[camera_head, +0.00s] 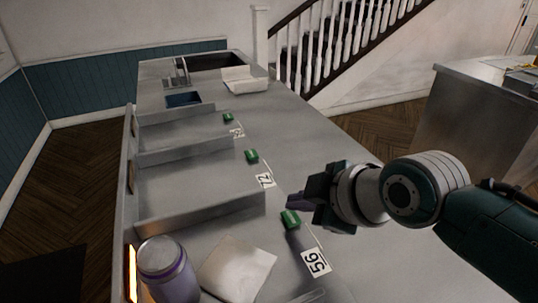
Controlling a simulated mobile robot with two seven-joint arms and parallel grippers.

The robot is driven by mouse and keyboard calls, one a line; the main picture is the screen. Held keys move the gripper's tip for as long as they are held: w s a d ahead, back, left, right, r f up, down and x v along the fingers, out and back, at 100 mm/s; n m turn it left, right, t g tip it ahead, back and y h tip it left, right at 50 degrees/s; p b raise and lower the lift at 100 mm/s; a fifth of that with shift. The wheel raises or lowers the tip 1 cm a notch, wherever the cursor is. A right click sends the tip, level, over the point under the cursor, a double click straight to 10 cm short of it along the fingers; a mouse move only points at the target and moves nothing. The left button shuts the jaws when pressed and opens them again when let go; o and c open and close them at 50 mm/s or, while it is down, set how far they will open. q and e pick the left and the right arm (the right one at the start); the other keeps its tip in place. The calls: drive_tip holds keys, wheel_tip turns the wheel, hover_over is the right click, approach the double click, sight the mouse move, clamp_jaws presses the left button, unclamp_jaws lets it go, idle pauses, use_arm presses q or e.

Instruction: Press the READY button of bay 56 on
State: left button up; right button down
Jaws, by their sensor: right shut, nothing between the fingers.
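The green READY button of bay 56 (290,218) sits on the steel counter, just behind the white label "56" (316,262). My right gripper (297,200) comes in from the right with its fingers shut and empty. Its tip is close to the button, above or just behind it; I cannot tell whether it touches. Further along are a green button (251,156) by the label "72" (265,181) and another green button (228,117) by a third label (237,132). My left gripper is not in view.
Low steel dividers (201,211) separate the bays. A white box (244,80) and a blue tray (183,99) stand at the far end. Another steel counter (476,110) is at right.

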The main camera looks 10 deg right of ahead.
sight(297, 221)
wheel_tip(297, 221, up, 6)
drive_tip(key=p, duration=0.6)
drive_tip(key=shift+s, duration=0.1)
